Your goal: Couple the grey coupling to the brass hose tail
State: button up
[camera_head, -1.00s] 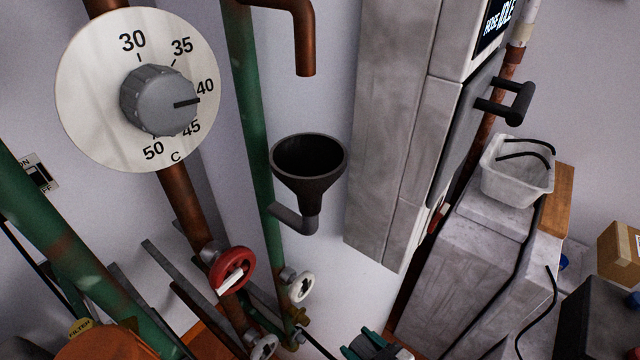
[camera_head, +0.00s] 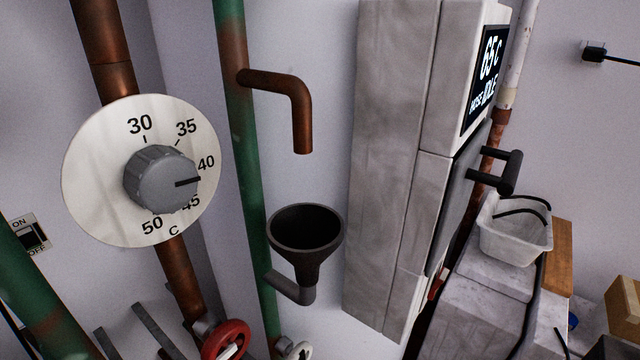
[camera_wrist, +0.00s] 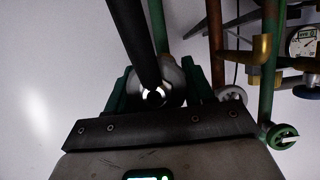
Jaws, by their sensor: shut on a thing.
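In the wrist view my gripper (camera_wrist: 160,78) has its green fingers shut on a grey, rounded metal piece (camera_wrist: 174,76), which looks like the grey coupling. A thick black hose (camera_wrist: 132,38) runs down from the top across it and hides part of it. A brass fitting (camera_wrist: 261,48), probably the brass hose tail, stands to the right on a green pipe, apart from the held piece. My gripper and the brass fitting are both out of the head view.
The head view shows a dial (camera_head: 160,178) near 40, a copper spout (camera_head: 303,120) above a black funnel (camera_head: 305,232), and a red handwheel (camera_head: 226,340). A grey cabinet (camera_head: 385,150) reads 65 C and hose idle. Pipes and valves crowd the wrist view's right; the wall left is clear.

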jog(key=shift+w+a+b, duration=0.25)
jog(key=shift+w+a, duration=0.65)
jog(key=shift+a, duration=0.25)
jog(key=shift+w+a+b, duration=0.25)
jog(key=shift+w+a, duration=0.6)
jog(key=shift+a, duration=0.25)
jog(key=shift+w+a, duration=0.55)
jog(key=shift+a, duration=0.2)
jog(key=shift+w+a, duration=0.55)
jog(key=shift+a, duration=0.15)
dwell(1.1)
jog(key=o, duration=1)
jog(key=shift+d, duration=0.1)
jog(key=v, duration=1)
jog(key=shift+s+d+r+b, duration=0.2)
jog(key=shift+b, duration=0.1)
